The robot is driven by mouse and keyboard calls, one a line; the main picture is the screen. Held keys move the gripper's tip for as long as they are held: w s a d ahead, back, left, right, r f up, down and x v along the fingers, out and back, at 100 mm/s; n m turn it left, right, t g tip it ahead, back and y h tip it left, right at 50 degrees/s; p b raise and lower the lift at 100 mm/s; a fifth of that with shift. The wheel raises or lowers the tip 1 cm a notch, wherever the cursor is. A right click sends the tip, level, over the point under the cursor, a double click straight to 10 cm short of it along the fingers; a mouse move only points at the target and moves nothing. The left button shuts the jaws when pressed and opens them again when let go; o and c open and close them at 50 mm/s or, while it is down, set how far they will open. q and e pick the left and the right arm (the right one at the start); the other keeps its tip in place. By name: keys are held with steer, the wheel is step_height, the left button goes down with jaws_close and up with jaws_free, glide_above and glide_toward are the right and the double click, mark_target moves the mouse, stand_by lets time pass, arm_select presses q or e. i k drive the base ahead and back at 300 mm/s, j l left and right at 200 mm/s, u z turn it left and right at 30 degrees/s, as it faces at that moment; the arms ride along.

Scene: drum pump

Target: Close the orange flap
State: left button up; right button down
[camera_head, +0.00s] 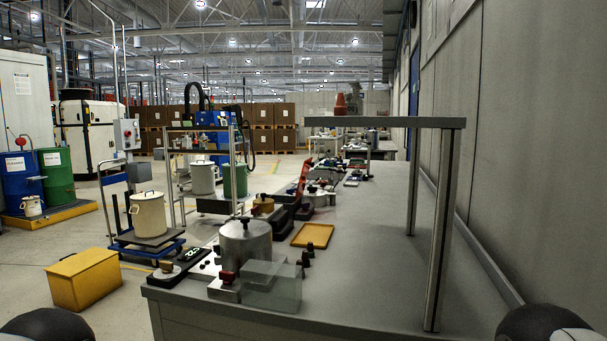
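A narrow red-orange panel (304,178) stands raised and tilted among the equipment on the grey bench; it looks like the orange flap in an open position. Its hinge is too small to make out. A flat orange-yellow tray (312,235) lies on the bench nearer to me. Neither gripper shows in the head view. Only dark rounded parts of my arms show at the bottom left and bottom right corners, well apart from the panel.
A metal pot (245,243) and a clear box (272,287) stand at the bench's near left. A grey shelf (385,122) on posts rises at right. The bench top (370,265) between is clear. A yellow box (85,278) sits on the floor at left.

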mark_target(305, 173)
steer(key=i+j+u, duration=0.75)
steer(key=i, duration=0.35)
